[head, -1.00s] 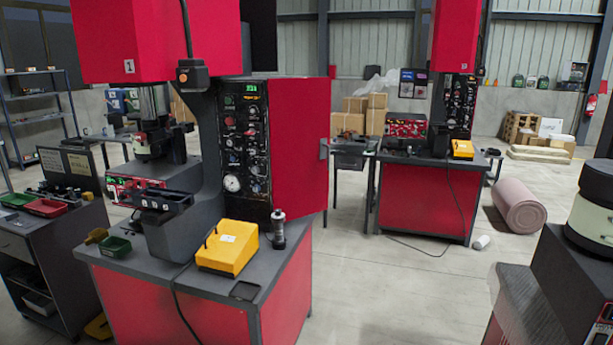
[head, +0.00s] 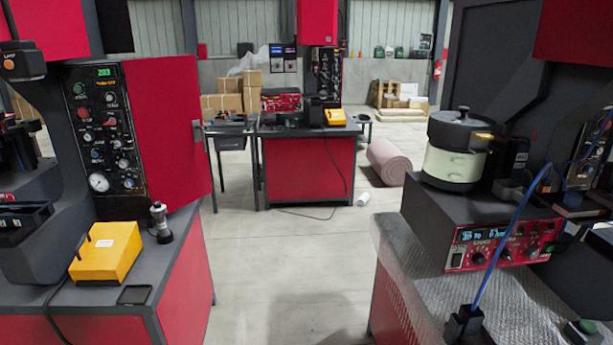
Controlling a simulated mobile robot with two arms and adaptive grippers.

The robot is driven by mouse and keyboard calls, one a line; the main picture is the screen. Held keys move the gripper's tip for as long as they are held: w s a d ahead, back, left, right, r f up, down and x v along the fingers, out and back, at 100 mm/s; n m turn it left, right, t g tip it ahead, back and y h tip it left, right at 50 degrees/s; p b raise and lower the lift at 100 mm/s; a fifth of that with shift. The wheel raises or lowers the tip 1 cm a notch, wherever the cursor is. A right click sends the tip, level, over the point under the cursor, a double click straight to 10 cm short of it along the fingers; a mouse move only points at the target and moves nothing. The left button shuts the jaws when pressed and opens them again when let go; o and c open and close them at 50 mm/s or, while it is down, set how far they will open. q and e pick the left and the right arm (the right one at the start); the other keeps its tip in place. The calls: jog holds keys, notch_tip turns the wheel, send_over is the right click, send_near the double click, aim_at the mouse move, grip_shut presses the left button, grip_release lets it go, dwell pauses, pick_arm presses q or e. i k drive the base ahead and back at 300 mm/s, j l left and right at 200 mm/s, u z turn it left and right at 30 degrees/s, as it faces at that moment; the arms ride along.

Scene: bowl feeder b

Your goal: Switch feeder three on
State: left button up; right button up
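A bowl feeder (head: 455,160) with a cream band and a dark top stands on the right. It sits on a dark control box with a red front panel (head: 500,243), which has a lit blue display and several knobs. Another red-fronted control box (head: 281,101) stands on the far workstation in the middle. I cannot read a number on any feeder, so I cannot tell which is feeder three. Neither of my grippers is in view.
A left workstation carries a yellow box (head: 105,252) and a black gauge panel (head: 103,125). A blue cable (head: 497,255) hangs before the right control box. A pink roll (head: 385,160) lies behind. Open floor (head: 290,270) runs between the left and right benches.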

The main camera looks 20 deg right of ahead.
aim_at(457, 257)
jog(key=z, duration=1.65)
